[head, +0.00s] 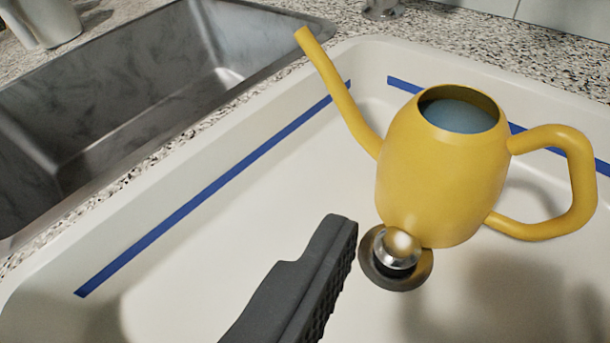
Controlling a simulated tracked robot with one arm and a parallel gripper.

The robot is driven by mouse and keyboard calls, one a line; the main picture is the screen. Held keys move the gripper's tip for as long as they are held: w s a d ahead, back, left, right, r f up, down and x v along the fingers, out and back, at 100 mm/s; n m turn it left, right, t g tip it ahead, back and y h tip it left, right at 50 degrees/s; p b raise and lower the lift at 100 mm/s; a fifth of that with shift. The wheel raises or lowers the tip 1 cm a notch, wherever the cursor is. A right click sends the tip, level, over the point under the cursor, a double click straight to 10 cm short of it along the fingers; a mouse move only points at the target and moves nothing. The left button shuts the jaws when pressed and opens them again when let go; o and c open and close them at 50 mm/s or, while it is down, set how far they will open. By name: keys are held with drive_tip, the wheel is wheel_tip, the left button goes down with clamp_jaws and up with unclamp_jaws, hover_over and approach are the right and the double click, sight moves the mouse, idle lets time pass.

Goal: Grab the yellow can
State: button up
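The yellow can (440,185) is a watering can that stands upright in a white basin (230,270). Its long spout points up and to the left, and its loop handle (580,180) is on the right. Bluish water shows through its open top. One dark finger of my gripper (325,255) shows at the bottom middle, in front and to the left of the can, apart from it in the picture. Its ribbed pad faces right with nothing against it. The other finger is outside the frame.
A metal drain with a round shiny knob (402,243) sits right in front of the can's base. Blue stripes (210,190) run along the basin's walls. A steel sink (130,80) lies to the left, with speckled counter (440,35) around it. The basin floor at left is clear.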

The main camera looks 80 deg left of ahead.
sight(445, 184)
drive_tip(key=shift+g+y, duration=0.3)
drive_tip(key=f+b+x, duration=0.1)
drive_tip(key=x, duration=0.4)
drive_tip(key=s+b+x, duration=0.1)
drive_tip(key=b+x, duration=0.1)
drive_tip(key=x, duration=0.3)
drive_tip(key=f+b+x, duration=0.1)
drive_tip(key=x, duration=0.4)
drive_tip(key=shift+s+a+f+b, duration=0.1)
drive_tip(key=shift+s+f+b, duration=0.1)
drive_tip(key=shift+f+b, duration=0.2)
drive_tip(key=shift+r, duration=0.1)
drive_tip(key=c, duration=1.3)
